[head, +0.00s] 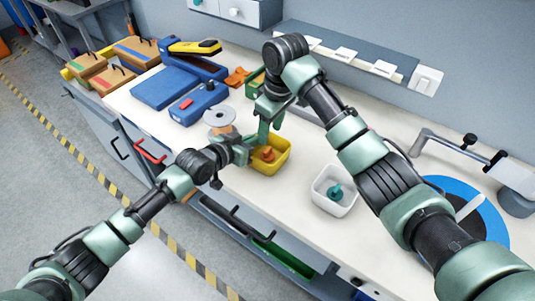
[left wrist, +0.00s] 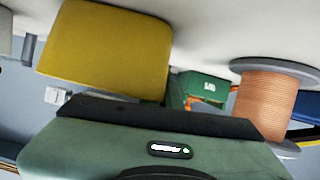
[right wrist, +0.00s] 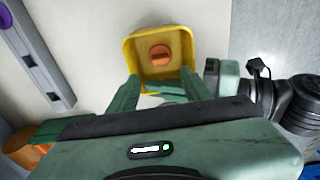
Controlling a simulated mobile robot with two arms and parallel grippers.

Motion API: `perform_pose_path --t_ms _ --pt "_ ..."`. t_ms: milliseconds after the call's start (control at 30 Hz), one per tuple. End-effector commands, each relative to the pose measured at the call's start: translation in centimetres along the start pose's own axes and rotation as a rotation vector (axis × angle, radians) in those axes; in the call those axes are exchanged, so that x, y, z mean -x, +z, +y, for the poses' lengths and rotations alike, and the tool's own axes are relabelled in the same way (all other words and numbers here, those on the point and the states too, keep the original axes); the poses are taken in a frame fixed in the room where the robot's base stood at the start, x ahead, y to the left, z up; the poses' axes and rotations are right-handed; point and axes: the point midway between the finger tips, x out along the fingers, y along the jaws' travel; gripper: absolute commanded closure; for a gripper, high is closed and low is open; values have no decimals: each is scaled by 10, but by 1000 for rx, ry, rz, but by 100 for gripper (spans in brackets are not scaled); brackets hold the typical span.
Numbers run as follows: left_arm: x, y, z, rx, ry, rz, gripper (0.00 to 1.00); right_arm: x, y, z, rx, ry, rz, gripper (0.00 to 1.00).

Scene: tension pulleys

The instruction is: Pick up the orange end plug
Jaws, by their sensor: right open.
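The orange end plug (head: 267,154) lies inside the yellow bin (head: 284,158) on the bench. In the right wrist view the plug (right wrist: 160,55) shows as a round orange piece with a slot, on the floor of the yellow bin (right wrist: 131,58). My right gripper (right wrist: 160,93) is open and empty, its fingers at the near side of the bin; in the head view it is above the bin. My left gripper (head: 243,150) is low at the bin's left side. Its fingers are hidden in the left wrist view, where the yellow bin's outer wall (left wrist: 105,48) fills the upper left.
A white bin (head: 322,186) with a teal plug (head: 336,192) stands to the right. A copper wire spool (left wrist: 265,105) and a green box (left wrist: 205,88) are near the yellow bin. A blue tool (head: 198,103) lies behind left. Bench between the bins is clear.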

Motion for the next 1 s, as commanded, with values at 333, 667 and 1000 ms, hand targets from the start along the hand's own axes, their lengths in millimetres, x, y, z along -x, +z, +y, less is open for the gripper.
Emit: perform_pose_path --t_ms 333,667,1000 --pt "0 0 0 0 0 -1 100 -40 0 -1 2 0 2 51" --pt "0 0 0 0 0 -1 100 -84 5 -2 1 -1 0 51" --pt "0 0 0 0 0 -1 100 -90 5 -2 2 0 3 57"
